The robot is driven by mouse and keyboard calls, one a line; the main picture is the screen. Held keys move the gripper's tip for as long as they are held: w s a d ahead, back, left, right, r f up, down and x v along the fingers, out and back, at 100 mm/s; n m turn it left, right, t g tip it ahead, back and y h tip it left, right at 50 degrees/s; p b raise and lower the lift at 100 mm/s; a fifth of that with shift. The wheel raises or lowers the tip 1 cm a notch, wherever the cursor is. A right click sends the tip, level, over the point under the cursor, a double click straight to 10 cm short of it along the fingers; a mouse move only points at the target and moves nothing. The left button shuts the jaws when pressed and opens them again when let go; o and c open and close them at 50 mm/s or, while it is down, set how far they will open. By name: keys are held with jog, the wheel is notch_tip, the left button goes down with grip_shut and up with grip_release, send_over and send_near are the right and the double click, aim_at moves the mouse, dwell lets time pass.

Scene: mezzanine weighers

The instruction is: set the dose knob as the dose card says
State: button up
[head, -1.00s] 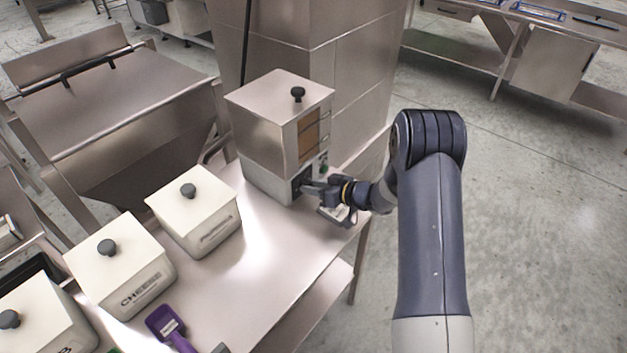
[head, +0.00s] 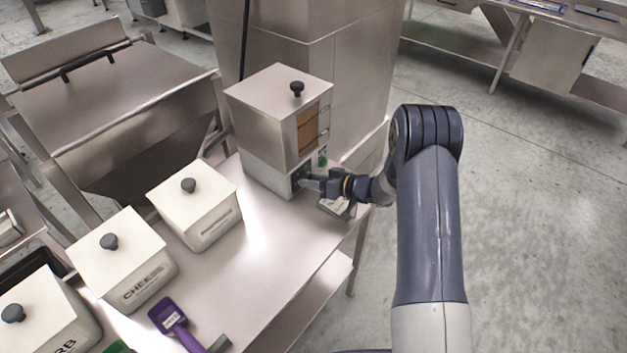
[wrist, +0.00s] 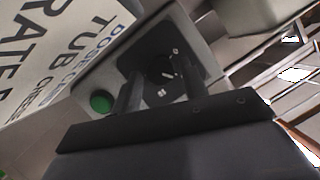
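The dispenser (head: 275,118) is a steel box with a lidded top and a pale base, standing at the table's far end. In the wrist view its black dose knob (wrist: 161,72) sits on a dark dial plate (wrist: 188,50) with small white marks; the setting is too small to read. My gripper (wrist: 161,95) faces the plate, one finger on each side of the knob, with a gap between the fingers. In the head view my gripper (head: 308,183) reaches the dispenser's base and hides part of the dial. The dose card (wrist: 62,45) shows large partial words, among them "RATE" and "TUB"; its value is not readable.
A green button (wrist: 101,101) is beside the dial plate. Open floor (head: 545,200) lies to the right.

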jog(key=shift+o, duration=0.9)
jog(key=b+v, duration=0.1)
jog(key=v, duration=1)
jog(key=shift+a+b, duration=0.1)
jog(key=shift+b, duration=0.2)
jog(key=shift+a, duration=0.1)
jog(key=p+x, duration=0.1)
jog(key=x, duration=0.9)
jog(key=shift+w+a+f+p, duration=0.15)
jog(key=shift+w+a+p, duration=0.1)
jog(key=shift+p, duration=0.1)
jog(key=shift+s, duration=0.1)
jog(key=shift+d, duration=0.15)
